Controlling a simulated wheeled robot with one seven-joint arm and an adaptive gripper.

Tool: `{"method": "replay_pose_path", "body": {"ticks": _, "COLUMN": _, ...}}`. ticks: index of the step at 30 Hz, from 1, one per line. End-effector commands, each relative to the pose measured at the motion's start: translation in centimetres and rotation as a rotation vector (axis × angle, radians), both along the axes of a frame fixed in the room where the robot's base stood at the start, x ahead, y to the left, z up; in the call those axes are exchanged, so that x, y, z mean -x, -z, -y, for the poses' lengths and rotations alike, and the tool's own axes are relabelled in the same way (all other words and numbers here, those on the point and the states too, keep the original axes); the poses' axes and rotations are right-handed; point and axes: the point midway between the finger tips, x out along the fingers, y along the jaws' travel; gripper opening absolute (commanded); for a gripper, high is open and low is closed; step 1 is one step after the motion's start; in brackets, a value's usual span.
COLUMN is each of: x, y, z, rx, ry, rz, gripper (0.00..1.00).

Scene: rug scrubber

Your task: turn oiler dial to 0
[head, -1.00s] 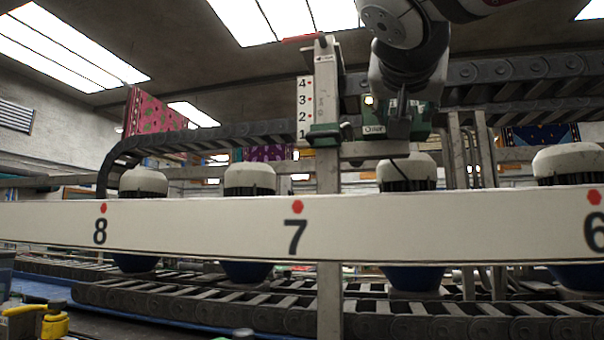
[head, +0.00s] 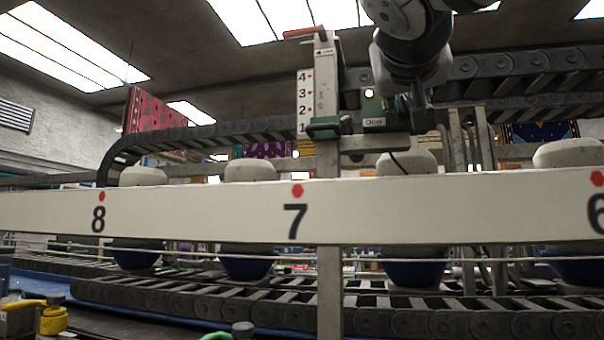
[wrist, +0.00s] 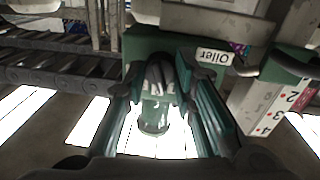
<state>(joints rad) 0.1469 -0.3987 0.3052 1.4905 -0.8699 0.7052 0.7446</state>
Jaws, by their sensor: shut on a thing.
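The oiler (head: 375,112) is a green box with a white "Oiler" label, mounted beside the upright post. A small round light glows on its top left. In the wrist view, which is upside down, the oiler (wrist: 200,42) fills the upper middle. My gripper (wrist: 161,72) has its two green-grey fingers on either side of a small dark grey part on the oiler, which I take as the dial (wrist: 158,78). The fingers are shut on it. In the head view my gripper (head: 418,108) reaches the oiler's right side. The dial's markings and pointer cannot be read.
An upright scale (head: 304,100) numbered 1 to 4 with red dots stands close left of the oiler. A long white beam (head: 350,210) with numbers crosses in front. Dark cable chains (head: 210,135) run behind. White-topped brush heads (head: 250,170) hang behind the beam.

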Motion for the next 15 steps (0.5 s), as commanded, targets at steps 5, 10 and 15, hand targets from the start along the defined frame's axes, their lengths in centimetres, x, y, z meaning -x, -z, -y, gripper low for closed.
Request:
{"method": "replay_pose_path", "body": {"ticks": 5, "x": -0.05, "y": 0.09, "z": 0.01, "rx": 0.16, "ry": -0.001, "rz": -0.051, "gripper": 0.0}}
{"method": "replay_pose_path", "body": {"ticks": 10, "x": -0.05, "y": 0.1, "z": 0.05, "rx": 0.314, "ry": -0.001, "rz": -0.102, "gripper": 0.0}}
{"method": "replay_pose_path", "body": {"ticks": 15, "x": -0.02, "y": 0.04, "z": 0.07, "rx": 0.465, "ry": -0.001, "rz": -0.15, "gripper": 0.0}}
